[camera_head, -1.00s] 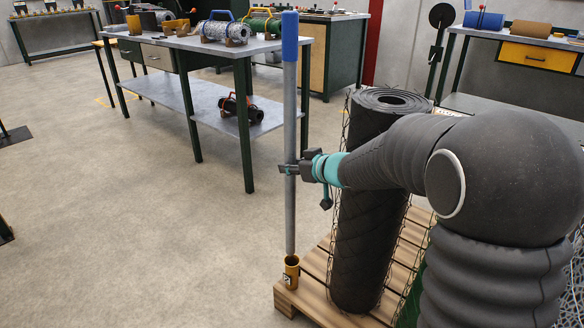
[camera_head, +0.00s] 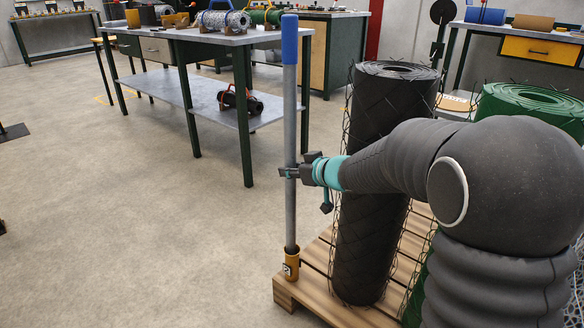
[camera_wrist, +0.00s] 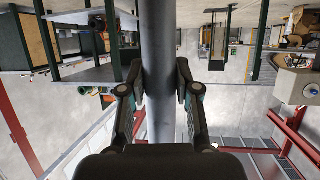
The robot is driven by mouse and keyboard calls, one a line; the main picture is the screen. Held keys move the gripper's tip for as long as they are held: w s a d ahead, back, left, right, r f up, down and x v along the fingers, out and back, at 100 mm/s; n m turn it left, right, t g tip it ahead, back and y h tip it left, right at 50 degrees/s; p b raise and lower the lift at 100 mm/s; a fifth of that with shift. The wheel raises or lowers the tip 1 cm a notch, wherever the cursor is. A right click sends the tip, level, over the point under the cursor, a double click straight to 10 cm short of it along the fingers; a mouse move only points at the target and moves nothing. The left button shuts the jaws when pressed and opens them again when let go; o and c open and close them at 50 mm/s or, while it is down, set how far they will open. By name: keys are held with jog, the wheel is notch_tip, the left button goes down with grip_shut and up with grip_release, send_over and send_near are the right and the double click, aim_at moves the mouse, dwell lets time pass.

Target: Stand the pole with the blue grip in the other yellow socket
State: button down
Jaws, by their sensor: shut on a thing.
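The grey pole with the blue grip (camera_head: 290,42) stands upright on the left of the pallet in the head view. My gripper (camera_head: 289,172) is shut around its shaft, about two thirds of the way down. The pole's lower end meets the mouth of a yellow socket (camera_head: 291,265) at the pallet's near-left corner. It appears to enter the socket, but how deep is hidden. In the wrist view the grey shaft (camera_wrist: 158,70) runs between the two fingers. I see no second yellow socket.
A black mesh roll (camera_head: 368,180) stands on the wooden pallet (camera_head: 330,300), just right of the pole. A green roll (camera_head: 530,100) stands further right, partly behind my arm. A workbench (camera_head: 215,95) stands behind.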

jog(key=shift+f, duration=4.2)
jog(key=c, duration=0.8)
grip_release()
jog(key=shift+o, duration=0.3)
jog(key=shift+f, duration=0.2)
send_near(294, 197)
jog(key=shift+s+d+r, duration=0.25)
jog(key=shift+d+r, duration=0.05)
jog(key=shift+d, duration=0.05)
